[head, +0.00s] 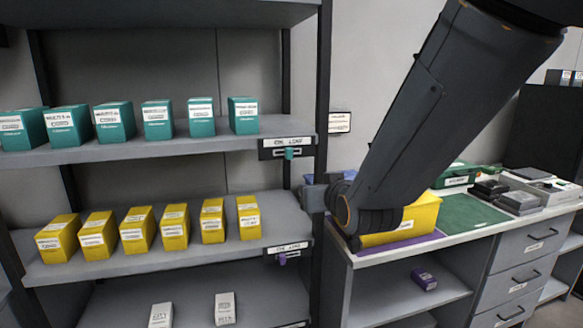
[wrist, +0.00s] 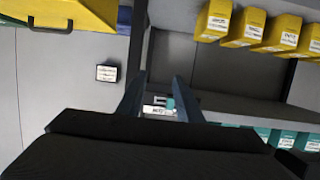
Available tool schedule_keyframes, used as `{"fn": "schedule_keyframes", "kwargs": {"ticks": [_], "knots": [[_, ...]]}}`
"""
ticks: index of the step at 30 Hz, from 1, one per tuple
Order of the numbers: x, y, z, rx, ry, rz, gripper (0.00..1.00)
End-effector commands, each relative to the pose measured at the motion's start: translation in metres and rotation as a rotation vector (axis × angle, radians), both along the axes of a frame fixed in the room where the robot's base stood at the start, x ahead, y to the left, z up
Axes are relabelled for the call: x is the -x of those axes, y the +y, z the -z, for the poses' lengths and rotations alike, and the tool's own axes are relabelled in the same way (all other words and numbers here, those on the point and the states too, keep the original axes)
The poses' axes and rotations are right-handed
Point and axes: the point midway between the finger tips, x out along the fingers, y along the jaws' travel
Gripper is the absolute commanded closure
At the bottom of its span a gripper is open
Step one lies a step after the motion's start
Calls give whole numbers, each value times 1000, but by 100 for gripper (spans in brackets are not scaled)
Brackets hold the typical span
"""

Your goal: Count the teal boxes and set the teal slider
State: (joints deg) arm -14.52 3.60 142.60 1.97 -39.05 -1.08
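Several teal boxes (head: 158,120) stand in a row on the upper shelf in the head view, with white labels facing out. The teal slider (head: 289,153) sits on a dark labelled holder (head: 271,152) at the right end of that shelf's front edge. In the wrist view, which looks inverted, several teal boxes (wrist: 287,139) show at lower right. My gripper (wrist: 159,80) is open there, its two fingers apart. The holder (wrist: 158,110) and a bit of teal slider (wrist: 170,103) show between the fingers, partly hidden; contact cannot be told. My fingertips are not clear in the head view.
Yellow boxes (head: 174,228) stand on the shelf below, with a purple slider (head: 283,259) on its edge. A dark shelf post (head: 322,100) stands beside the holders. A workbench with a yellow bin (head: 412,222) is at right. A wall plate (head: 340,122) is near the post.

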Motion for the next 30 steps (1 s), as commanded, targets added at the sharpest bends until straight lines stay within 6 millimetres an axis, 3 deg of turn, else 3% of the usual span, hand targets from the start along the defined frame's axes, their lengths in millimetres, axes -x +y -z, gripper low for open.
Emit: {"fn": "schedule_keyframes", "kwargs": {"ticks": [3, 9, 14, 24, 30], "knots": [[-11, 23, -28, -39, -158, -30, 67], [-15, 37, -55, -73, -282, -48, 67], [-27, 42, -59, -76, -293, -49, 67], [-72, 54, -58, -74, -290, -49, 67], [-86, 58, -58, -74, -291, -49, 67]]}}
